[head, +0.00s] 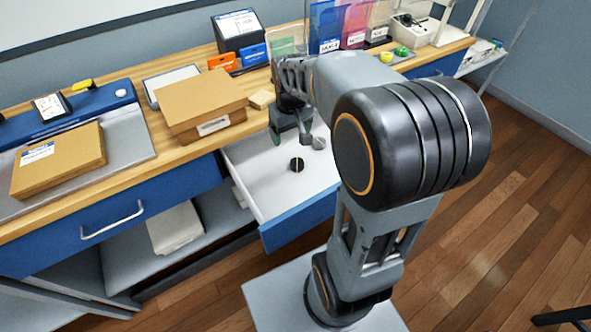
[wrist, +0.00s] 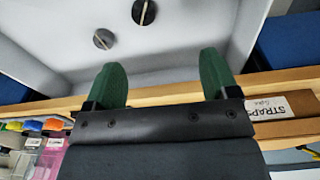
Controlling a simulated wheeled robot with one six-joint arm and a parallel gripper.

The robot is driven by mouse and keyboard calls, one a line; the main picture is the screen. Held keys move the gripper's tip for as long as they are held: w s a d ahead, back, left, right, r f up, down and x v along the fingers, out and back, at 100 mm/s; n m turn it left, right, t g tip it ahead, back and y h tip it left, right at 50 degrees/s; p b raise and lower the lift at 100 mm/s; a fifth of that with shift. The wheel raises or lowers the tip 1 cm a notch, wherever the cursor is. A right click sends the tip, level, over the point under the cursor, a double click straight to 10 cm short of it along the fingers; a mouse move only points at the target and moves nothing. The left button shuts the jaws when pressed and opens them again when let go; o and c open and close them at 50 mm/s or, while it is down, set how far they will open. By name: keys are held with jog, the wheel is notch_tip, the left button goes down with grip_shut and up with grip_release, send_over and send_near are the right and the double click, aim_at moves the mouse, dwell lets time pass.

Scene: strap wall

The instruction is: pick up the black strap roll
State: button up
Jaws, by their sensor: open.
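The black strap roll (head: 297,164) lies on the white floor of the open drawer (head: 255,185).
A large cardboard box (head: 200,100) and a small tan block (head: 262,99) sit on the counter left of my gripper. Coloured holders (head: 340,25) stand behind. The drawer floor around the rolls is clear.

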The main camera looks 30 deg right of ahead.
jog(key=w+d+f+g+b, duration=0.1)
jog(key=w+d+f+b, duration=0.1)
jog(key=w+d+f, duration=0.3)
send_over(297, 162)
notch_tip(297, 162, down, 8)
jog(key=shift+s+a+f+b, duration=0.1)
jog(key=shift+f+b, duration=0.1)
jog(key=shift+b, duration=0.1)
jog(key=shift+f+b, duration=0.3)
jog(key=shift+f, duration=2.7)
jog(key=c, duration=1)
jog(key=shift+r, duration=0.1)
